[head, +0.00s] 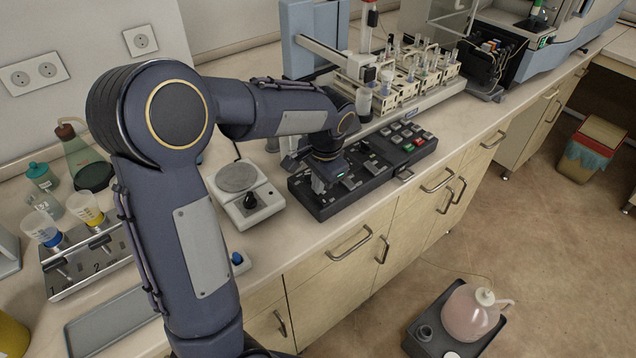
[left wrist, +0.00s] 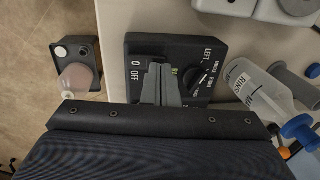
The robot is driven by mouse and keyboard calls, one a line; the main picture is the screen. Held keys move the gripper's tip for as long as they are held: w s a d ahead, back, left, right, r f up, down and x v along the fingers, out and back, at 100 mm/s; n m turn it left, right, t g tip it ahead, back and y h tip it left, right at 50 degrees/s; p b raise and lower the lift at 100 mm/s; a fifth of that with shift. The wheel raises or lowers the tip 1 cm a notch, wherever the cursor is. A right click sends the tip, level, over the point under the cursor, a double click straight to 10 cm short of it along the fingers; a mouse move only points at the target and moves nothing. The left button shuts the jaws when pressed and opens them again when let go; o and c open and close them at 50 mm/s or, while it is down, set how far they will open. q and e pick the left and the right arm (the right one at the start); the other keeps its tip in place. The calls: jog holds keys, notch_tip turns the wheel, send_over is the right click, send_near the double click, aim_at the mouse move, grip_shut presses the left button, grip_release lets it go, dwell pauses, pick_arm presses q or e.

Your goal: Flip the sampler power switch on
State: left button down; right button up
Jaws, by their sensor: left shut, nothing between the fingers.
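A long black control panel (head: 375,183) lies near the bench's front edge in the head view. Its near end also shows in the left wrist view (left wrist: 137,48), with white "0 OFF" lettering and a dark knob beside partly covered labels. My left gripper (head: 319,184) is over this near end. Its fingers (left wrist: 160,75) are shut with nothing between them and cover the middle of the panel beside the OFF lettering. The power switch itself is hidden behind the fingers, and I cannot tell its position or whether they touch it. My right gripper is in neither view.
A hotplate-like device (head: 245,197) stands left of the panel. A sampler rack with vials (head: 410,80) stands behind it. A clear bottle (left wrist: 255,90) shows beside the panel in the left wrist view. A pink jug (head: 470,310) stands in a floor tray.

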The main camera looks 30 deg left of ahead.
pick_arm(q)
jog(key=shift+f, duration=0.4)
jog(key=shift+a, duration=0.1)
jog(key=shift+a+p, duration=0.1)
jog(key=shift+p, duration=0.25)
jog(key=shift+f, duration=0.25)
jog(key=shift+d+h, duration=0.25)
jog(key=shift+h, duration=0.05)
jog(key=shift+s+d+r, duration=0.2)
jog(key=shift+s+d, duration=0.05)
jog(key=shift+d, duration=0.35)
